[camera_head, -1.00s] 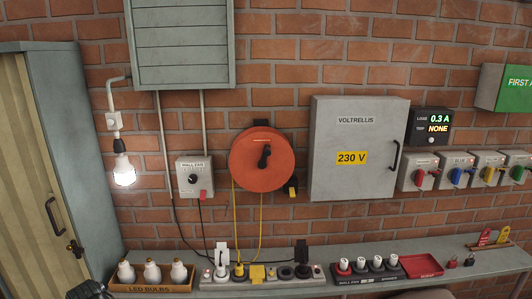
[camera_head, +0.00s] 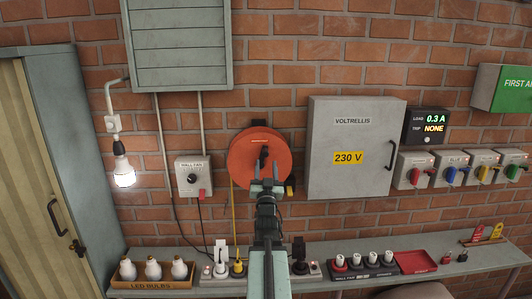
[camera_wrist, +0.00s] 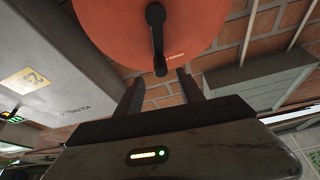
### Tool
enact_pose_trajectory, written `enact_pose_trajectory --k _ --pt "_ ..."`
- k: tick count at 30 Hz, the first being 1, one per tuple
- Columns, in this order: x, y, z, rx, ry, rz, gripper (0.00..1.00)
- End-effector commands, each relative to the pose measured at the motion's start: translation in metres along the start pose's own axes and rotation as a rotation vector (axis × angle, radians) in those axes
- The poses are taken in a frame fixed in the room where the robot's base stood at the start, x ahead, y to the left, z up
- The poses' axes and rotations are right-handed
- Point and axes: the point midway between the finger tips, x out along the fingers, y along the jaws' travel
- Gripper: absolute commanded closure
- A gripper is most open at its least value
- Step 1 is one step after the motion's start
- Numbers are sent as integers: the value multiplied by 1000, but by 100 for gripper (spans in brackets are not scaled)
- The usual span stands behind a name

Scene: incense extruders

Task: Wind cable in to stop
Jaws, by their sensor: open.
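The round orange cable reel (camera_head: 243,156) hangs on the brick wall, with a yellow cable (camera_head: 236,215) running down from it to the power strip on the shelf. My gripper (camera_head: 265,170) is in front of the reel and hides part of it. In the wrist view the reel (camera_wrist: 110,25) fills the top, with its black crank handle (camera_wrist: 157,38) pointing towards my gripper (camera_wrist: 160,85). My two fingers are open and stand apart, with the handle's end just beyond and between their tips. I see no contact between them.
A grey wall fan control (camera_head: 193,178) is left of the reel. The grey 230 V cabinet (camera_head: 350,185) juts out to its right. Below, the shelf (camera_head: 320,248) carries the power strip (camera_head: 315,269), plugs and a box of bulbs (camera_head: 150,284).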

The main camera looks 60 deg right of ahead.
Motion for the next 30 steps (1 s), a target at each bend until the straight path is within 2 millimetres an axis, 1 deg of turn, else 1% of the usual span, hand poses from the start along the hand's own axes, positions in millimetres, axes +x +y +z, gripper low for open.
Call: enact_pose_trajectory --k 5,12,14,17,23,24,26,27,28,30 --pt "20 -1 -1 0 -2 0 55" --pt "66 -1 -1 0 -3 0 55" --pt "73 -1 -1 0 -3 0 55" --pt "79 0 0 0 -3 0 55" --pt "77 0 1 0 -3 0 55" --pt "77 0 1 0 -3 0 66" --pt "77 0 1 0 -3 0 83" --pt "77 0 1 0 -3 0 94" --pt "77 0 1 0 -3 1 100" --pt "77 0 1 0 -4 1 100"
